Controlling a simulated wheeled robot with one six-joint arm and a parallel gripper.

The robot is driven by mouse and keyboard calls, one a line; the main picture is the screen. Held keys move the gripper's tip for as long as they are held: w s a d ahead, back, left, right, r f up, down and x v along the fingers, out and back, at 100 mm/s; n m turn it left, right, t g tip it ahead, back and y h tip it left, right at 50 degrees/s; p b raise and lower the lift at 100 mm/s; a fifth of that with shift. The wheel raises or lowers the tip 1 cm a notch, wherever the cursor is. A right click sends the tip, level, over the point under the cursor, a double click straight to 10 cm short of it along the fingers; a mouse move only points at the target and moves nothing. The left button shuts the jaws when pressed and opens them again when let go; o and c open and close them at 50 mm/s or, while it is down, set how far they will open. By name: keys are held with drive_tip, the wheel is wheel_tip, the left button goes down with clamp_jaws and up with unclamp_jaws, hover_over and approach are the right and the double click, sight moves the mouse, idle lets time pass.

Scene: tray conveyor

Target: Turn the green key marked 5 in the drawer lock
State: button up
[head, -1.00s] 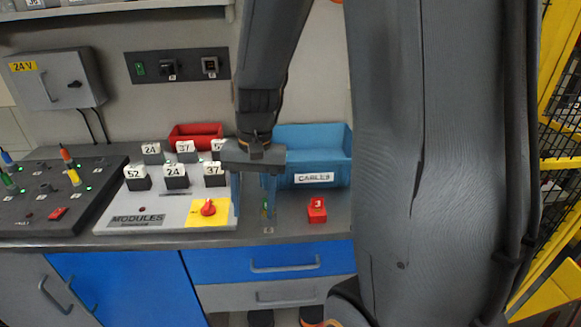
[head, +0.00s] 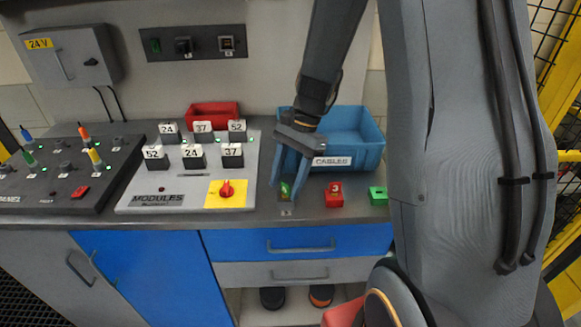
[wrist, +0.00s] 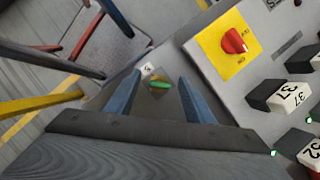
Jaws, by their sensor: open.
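A small green key (head: 285,189) stands in a lock on the grey worktop, just right of the MODULES panel; it also shows in the wrist view (wrist: 160,85). A white tag (wrist: 148,68) with a small dark digit lies beside it; I cannot read the digit surely. My gripper (head: 286,183) points down with its two blue-grey fingers apart and empty. In the wrist view my gripper (wrist: 160,77) has the key showing between its fingers, with a gap on each side. I cannot tell how deep the fingertips are along the key.
A red block marked 3 (head: 334,194) and a green block (head: 378,196) stand to the right. A blue CABLES bin (head: 365,155) is behind. The MODULES panel (head: 132,199) with a red rotary knob (head: 227,189) on yellow is close on the left.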

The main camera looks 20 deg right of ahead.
drive_tip(key=shift+s+a+f, duration=0.1)
drive_tip(key=shift+f, duration=0.3)
drive_tip(key=shift+c, duration=0.3)
clamp_jaws()
drive_tip(key=shift+r+m+t+p, duration=0.1)
drive_tip(key=shift+m+t+p, duration=0.75)
drive_tip(key=shift+m, duration=0.75)
